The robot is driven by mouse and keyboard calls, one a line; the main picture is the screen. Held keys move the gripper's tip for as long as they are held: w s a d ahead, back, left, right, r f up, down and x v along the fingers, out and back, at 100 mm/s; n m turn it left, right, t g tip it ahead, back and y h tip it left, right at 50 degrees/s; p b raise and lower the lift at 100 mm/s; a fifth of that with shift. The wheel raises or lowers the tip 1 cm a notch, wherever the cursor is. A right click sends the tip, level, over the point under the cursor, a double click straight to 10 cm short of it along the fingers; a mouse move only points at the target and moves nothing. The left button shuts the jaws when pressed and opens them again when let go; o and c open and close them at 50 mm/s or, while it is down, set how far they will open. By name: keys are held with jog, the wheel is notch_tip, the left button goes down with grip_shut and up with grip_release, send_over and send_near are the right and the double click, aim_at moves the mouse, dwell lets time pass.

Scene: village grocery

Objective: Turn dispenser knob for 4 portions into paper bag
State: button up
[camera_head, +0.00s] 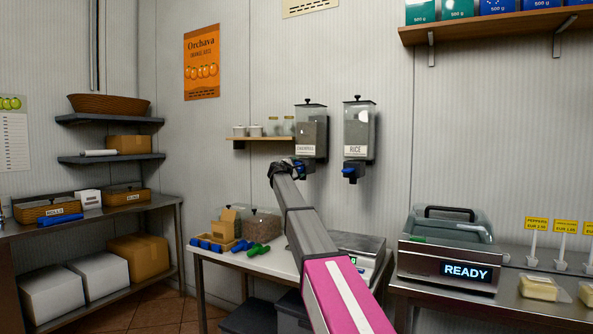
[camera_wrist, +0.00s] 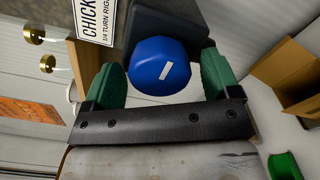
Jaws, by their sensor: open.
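The left wall dispenser (camera_head: 310,128), labelled for chickpeas, hangs beside the rice dispenser (camera_head: 360,128). In the wrist view its blue knob (camera_wrist: 160,66) has a white mark, and the partly cut-off label (camera_wrist: 97,20) reads "1/4 TURN RIGHT". My gripper (camera_wrist: 162,72) is open, with one green finger on each side of the knob; I cannot tell whether they touch it. In the head view my gripper (camera_head: 287,168) is at the dispenser's base and hides the knob. An open brown paper bag (camera_wrist: 302,75) shows in the wrist view; a brown bag-like container (camera_head: 226,222) stands on the table.
The rice knob (camera_head: 348,172) is close on the right. A small shelf with jars (camera_head: 262,138) is left of the dispensers.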

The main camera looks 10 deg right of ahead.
jog(key=shift+w+d, duration=0.15)
jog(key=c, duration=0.9)
jog(key=shift+m, duration=0.5)
